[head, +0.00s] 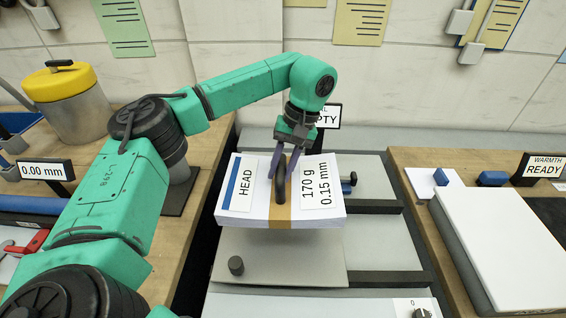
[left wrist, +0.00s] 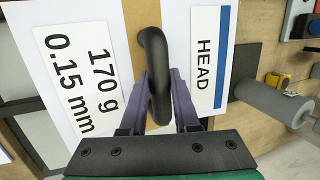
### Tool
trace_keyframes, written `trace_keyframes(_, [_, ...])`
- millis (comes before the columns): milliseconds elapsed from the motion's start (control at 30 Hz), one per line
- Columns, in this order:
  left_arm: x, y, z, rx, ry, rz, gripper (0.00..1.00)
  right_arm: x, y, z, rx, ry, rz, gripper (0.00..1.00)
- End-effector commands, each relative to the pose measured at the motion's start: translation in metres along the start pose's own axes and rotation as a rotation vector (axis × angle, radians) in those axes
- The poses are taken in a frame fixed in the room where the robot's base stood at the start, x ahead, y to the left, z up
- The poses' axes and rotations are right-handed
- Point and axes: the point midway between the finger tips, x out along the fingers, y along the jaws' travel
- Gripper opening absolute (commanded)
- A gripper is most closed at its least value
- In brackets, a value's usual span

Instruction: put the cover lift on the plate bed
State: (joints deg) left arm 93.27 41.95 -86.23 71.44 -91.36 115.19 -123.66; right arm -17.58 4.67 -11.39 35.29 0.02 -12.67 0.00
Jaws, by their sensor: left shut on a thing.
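The cover lift (head: 232,215) is a stack of white sheets with a tan band, a black loop handle, and labels reading HEAD and 170 g 0.15 mm. My left gripper (head: 283,172) is shut on its black handle from above. In the left wrist view, the two purple fingers (left wrist: 160,100) straddle the handle (left wrist: 154,60). The stack looks level and seems to hang over the grey plate bed (head: 290,268) in the middle; the exact gap is hard to tell. The stack hides the bed's back part. My right gripper is not in view.
A dark knob (head: 236,266) stands on the front left of the bed. A sign ending in PTY (head: 328,115) stands behind, partly hidden by my arm. A thick white block (head: 505,235) lies on the right bench. A yellow-lidded pot (head: 65,95) stands on the left bench.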

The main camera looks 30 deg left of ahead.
Motion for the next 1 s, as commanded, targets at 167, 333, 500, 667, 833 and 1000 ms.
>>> trace_keyframes(167, [0.049, 0.015, -0.007, 0.002, -0.004, 0.002, 0.0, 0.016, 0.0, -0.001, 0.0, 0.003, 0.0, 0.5])
trace_keyframes(333, [0.073, 0.023, -0.012, 0.002, 0.0, 0.003, 0.0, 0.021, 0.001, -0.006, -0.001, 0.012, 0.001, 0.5])
trace_keyframes(500, [0.092, 0.028, -0.015, 0.001, -0.001, 0.002, 0.0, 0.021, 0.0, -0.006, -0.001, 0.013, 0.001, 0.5])
trace_keyframes(667, [0.108, 0.033, -0.018, 0.0, 0.001, 0.003, 0.0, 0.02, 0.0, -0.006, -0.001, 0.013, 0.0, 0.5])
trace_keyframes(833, [0.109, 0.033, -0.018, -0.001, 0.002, 0.003, 0.0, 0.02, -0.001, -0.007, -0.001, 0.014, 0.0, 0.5])
trace_keyframes(1000, [0.111, 0.033, -0.018, -0.001, 0.001, 0.0, 0.6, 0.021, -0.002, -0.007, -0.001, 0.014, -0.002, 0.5])
